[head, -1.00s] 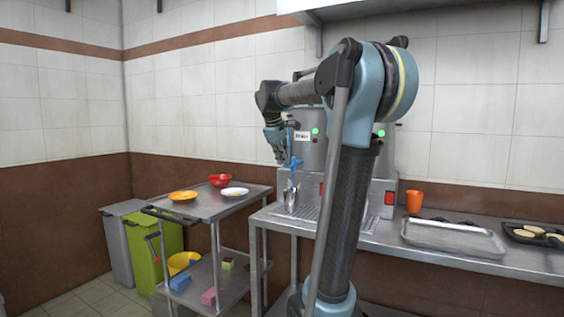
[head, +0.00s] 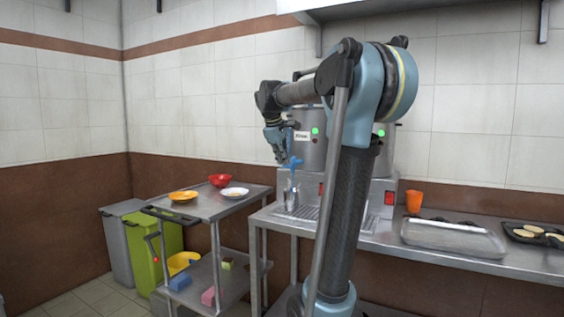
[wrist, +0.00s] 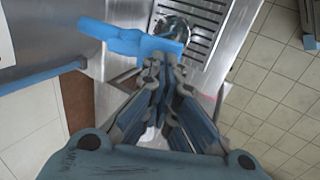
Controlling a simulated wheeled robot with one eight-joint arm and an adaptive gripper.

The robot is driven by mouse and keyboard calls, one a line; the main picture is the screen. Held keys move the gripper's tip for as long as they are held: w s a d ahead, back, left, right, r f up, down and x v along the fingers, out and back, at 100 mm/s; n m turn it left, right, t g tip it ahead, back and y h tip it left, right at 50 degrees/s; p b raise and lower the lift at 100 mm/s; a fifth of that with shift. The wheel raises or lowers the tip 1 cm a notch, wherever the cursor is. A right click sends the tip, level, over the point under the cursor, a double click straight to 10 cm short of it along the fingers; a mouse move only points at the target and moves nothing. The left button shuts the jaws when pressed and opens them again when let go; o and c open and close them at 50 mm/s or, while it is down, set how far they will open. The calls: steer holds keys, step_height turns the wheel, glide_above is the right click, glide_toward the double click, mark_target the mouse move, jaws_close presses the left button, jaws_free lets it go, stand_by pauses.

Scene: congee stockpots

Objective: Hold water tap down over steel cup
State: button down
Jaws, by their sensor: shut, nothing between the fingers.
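A blue tap lever (head: 295,162) sticks out from the steel boiler (head: 311,145) on the counter. It shows large in the wrist view (wrist: 130,38). The steel cup (head: 291,197) stands below the tap on the slotted drip tray; in the wrist view the cup (wrist: 176,27) is partly hidden behind the lever. My gripper (head: 279,156) is shut and empty, close to the lever. In the wrist view its fingertips (wrist: 164,66) are right at the lever's edge; I cannot tell whether they touch it. Whether water is running is too small to tell.
The drip tray (wrist: 188,45) lies under the tap. A trolley (head: 205,203) with bowls stands to the left. An orange cup (head: 414,202) and a metal tray (head: 452,238) are on the counter to the right. My arm hides part of the boilers.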

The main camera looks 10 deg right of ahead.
steer(key=shift+r, duration=0.15)
stand_by(0.3)
steer(key=shift+r, duration=0.65)
steer(key=shift+r, duration=0.5)
step_height(320, 180, up, 13)
steer(key=s+a, duration=0.1)
steer(key=s, duration=0.1)
steer(key=shift+a+f, duration=0.15)
steer(key=shift+a, duration=0.05)
stand_by(0.9)
